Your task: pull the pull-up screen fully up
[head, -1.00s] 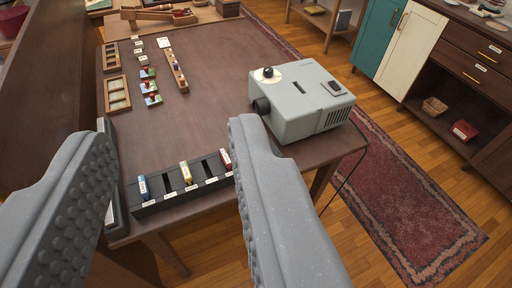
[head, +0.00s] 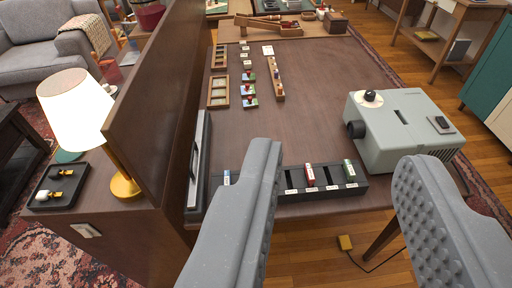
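A long, low dark case with a pale grey strip (head: 201,160) lies along the left edge of the brown table, beside the wooden partition. It looks like the pull-up screen's housing, and no raised screen cloth shows. My gripper (head: 340,154) is open, its two grey padded fingers wide apart with nothing between them. It is over the near edge of the table, to the right of the case and apart from it. The left finger hides part of the black slotted box.
The black slotted box (head: 290,182) with small coloured cartridges sits at the table's near edge. A grey projector (head: 400,130) stands at right. The wooden partition (head: 150,110) rises at left, with a lit lamp (head: 75,110) beyond it. Wooden trays (head: 219,90) lie farther back.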

